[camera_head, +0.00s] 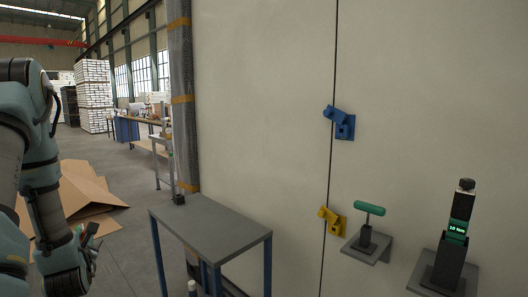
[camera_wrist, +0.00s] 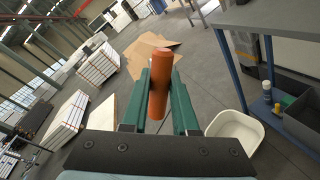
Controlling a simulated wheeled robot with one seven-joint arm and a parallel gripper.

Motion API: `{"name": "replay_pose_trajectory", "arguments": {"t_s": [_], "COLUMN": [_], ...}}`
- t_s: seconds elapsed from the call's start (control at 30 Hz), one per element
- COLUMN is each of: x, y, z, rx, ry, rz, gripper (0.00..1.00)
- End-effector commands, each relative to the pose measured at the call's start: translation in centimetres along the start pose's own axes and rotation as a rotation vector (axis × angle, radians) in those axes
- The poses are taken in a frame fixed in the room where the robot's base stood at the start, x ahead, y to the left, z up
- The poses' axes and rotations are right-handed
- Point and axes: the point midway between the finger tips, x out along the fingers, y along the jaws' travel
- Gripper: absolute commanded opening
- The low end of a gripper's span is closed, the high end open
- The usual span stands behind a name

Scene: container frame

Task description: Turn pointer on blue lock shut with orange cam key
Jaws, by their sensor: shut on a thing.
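The blue lock (camera_head: 343,126) is on the pale wall by the vertical seam in the head view, with its blue pointer piece (camera_head: 333,114) slanting at upper left. My gripper (camera_wrist: 160,80) is shut on the orange cam key (camera_wrist: 158,86), whose orange handle sits between the green fingers in the wrist view. The key's far end is hidden or cannot be made out. In the head view my arm hangs at the left edge, with my gripper (camera_head: 88,246) low there, far from the blue lock.
A yellow lock (camera_head: 333,222) sits lower on the seam. A green T-handled tool (camera_head: 369,209) and a tool with a display (camera_head: 457,229) stand on wall brackets. A grey table (camera_head: 210,225) stands before the wall. A white tub (camera_wrist: 212,128) and flattened cardboard (camera_head: 85,190) lie on the floor.

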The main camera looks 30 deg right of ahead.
Motion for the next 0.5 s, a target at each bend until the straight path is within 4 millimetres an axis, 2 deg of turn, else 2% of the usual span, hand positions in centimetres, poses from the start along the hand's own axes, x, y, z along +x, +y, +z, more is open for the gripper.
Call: {"name": "replay_pose_trajectory", "arguments": {"t_s": [0.03,0.1,0.5], "x": [0.3,0.6,2.0], "y": [-1.6,-3.0,-10.5], "z": [-1.9,-3.6,-12.6], "rx": [-0.001,-0.001,0.000], "ry": [0.000,0.000,0.000], "rz": [0.000,0.000,0.001], "gripper": [0.00,0.00,0.00]}}
